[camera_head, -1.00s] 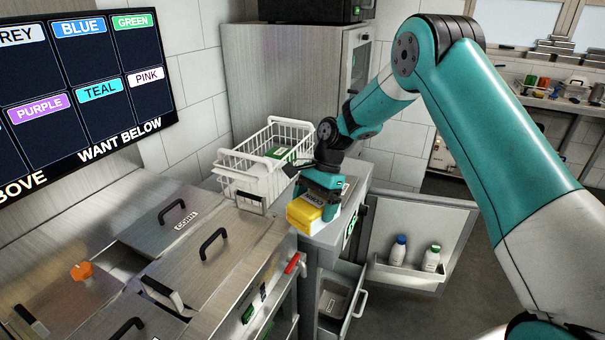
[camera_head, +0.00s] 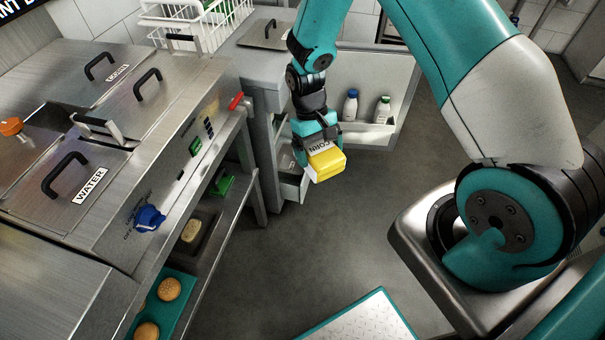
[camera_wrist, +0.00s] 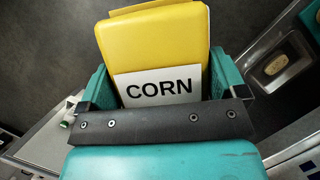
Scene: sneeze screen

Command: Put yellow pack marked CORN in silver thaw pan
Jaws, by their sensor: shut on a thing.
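The yellow pack marked CORN (camera_head: 328,170) is held in my gripper (camera_head: 320,150), above the floor in front of the open door. In the wrist view the pack (camera_wrist: 155,48) lies between the two teal fingers of my gripper (camera_wrist: 158,82), its white CORN label facing the camera. A small silver pan (camera_head: 184,241) with a tan item in it stands on the shelf under the counter, left of my gripper. This pan also shows at the right of the wrist view (camera_wrist: 263,80). I cannot read any thaw mark on it.
A steel counter (camera_head: 120,230) with lidded wells is at left, one lid marked WATER. A teal tray (camera_head: 180,312) with buns is on the lower shelf. An open drawer (camera_head: 293,185) and an open door (camera_head: 375,85) with bottles are behind my gripper.

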